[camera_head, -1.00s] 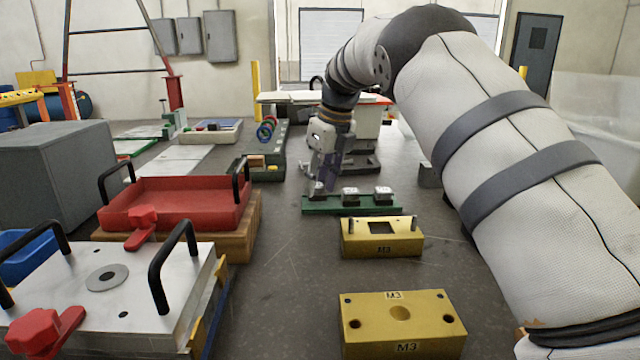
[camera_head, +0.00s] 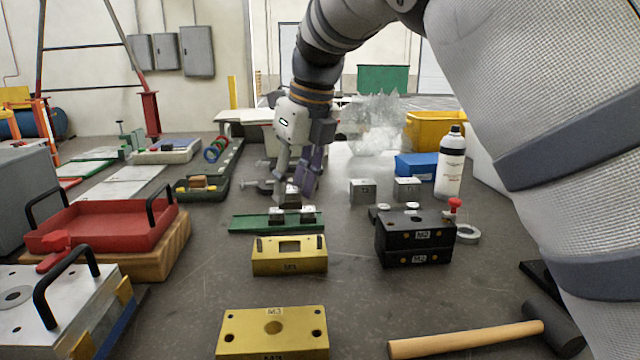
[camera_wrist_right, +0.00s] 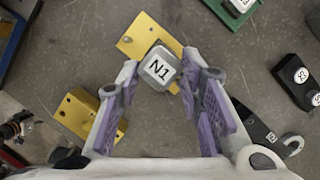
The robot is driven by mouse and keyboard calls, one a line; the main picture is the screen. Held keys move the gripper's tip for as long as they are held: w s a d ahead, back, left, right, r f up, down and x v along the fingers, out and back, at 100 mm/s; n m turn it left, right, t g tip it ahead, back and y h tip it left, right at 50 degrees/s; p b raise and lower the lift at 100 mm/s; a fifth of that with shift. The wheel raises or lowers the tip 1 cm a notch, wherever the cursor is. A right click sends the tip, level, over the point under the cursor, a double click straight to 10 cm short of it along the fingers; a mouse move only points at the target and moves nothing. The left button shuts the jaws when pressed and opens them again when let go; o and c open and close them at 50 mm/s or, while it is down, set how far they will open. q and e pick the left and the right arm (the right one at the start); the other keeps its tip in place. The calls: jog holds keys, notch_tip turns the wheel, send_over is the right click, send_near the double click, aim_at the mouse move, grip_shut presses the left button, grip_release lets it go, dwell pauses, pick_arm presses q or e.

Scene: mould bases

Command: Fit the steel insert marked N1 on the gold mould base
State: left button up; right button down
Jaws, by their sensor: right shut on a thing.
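The steel insert marked N1 (camera_wrist_right: 160,68) is a small silver block with rounded corners. It sits between the purple-padded fingers of my right gripper (camera_wrist_right: 161,72), its label facing the wrist camera. In the head view my right gripper (camera_head: 297,188) points down, held above and just behind the green rack. The gold mould base (camera_head: 262,262), marked M3, has a square pocket and two pins. It stands in front of the rack, and in the wrist view the gold base (camera_wrist_right: 138,30) lies partly hidden beneath the insert. A second gold block (camera_head: 245,330) with round holes stands nearer.
The green rack (camera_head: 245,224) carries two other inserts. Black M2 blocks (camera_head: 400,245), two steel blocks (camera_head: 362,191) and a white bottle (camera_head: 451,165) stand to the right. A hammer (camera_head: 460,340) lies front right. A red tray (camera_head: 105,232) is left.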

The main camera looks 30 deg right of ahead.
aim_at(294, 207)
jog(key=x, duration=0.3)
jog(key=s+x, duration=0.1)
jog(key=shift+w+a+f, duration=0.15)
jog(key=shift+f, duration=1.05)
jog(key=shift+f, duration=1.15)
dwell(0.5)
jog(key=c, duration=1)
grip_release()
jog(key=shift+c, duration=0.2)
jog(key=v, duration=1.2)
